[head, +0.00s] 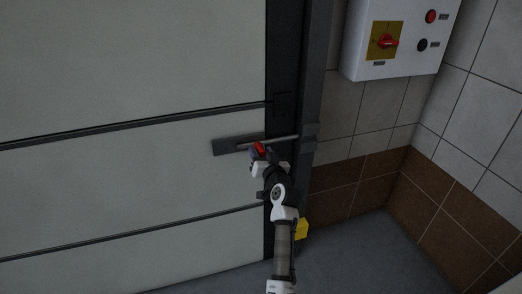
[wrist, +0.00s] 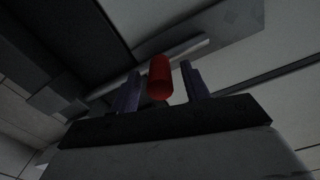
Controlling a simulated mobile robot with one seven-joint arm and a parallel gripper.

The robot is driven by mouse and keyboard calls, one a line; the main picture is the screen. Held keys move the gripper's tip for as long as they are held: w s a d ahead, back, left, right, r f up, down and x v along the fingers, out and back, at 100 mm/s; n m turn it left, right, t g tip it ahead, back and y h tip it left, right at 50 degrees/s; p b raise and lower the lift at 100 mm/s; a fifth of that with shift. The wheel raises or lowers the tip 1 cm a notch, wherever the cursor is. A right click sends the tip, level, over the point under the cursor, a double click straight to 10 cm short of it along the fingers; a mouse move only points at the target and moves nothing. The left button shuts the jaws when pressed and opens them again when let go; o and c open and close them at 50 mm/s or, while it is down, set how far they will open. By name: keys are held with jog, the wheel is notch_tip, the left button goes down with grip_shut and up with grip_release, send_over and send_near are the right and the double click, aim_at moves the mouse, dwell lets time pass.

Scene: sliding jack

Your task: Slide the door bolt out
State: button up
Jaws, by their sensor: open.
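The door bolt is a grey metal rod (head: 278,140) on a dark plate (head: 226,146) fixed to the door, and it reaches right to the dark frame. Its red handle (head: 259,149) sticks out near the plate. My gripper (head: 257,156) is at the handle. In the wrist view the red handle (wrist: 159,78) stands between the two fingers of my gripper (wrist: 160,88). The fingers are open, with a gap on both sides of the handle. The rod and plate (wrist: 178,49) show behind the handle in the wrist view. My gripper hides part of the bolt in the head view.
The large pale door (head: 130,190) fills the left. A dark door frame (head: 318,70) stands right of it. A white control box (head: 400,62) with a red switch hangs on the tiled wall at upper right. The grey floor (head: 370,255) is clear at lower right.

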jog(key=shift+w+a, duration=0.15)
jog(key=shift+w, duration=0.3)
grip_shut()
jog(key=a, duration=0.1)
jog(key=s+a, duration=0.1)
jog(key=a, duration=0.1)
jog(key=a+p, duration=0.1)
jog(key=shift+s+a+r, duration=0.1)
jog(key=shift+s+a, duration=0.15)
jog(key=shift+a, duration=0.05)
jog(key=shift+s+a, duration=0.1)
jog(key=shift+a, duration=0.2)
grip_release()
jog(key=shift+a, duration=0.15)
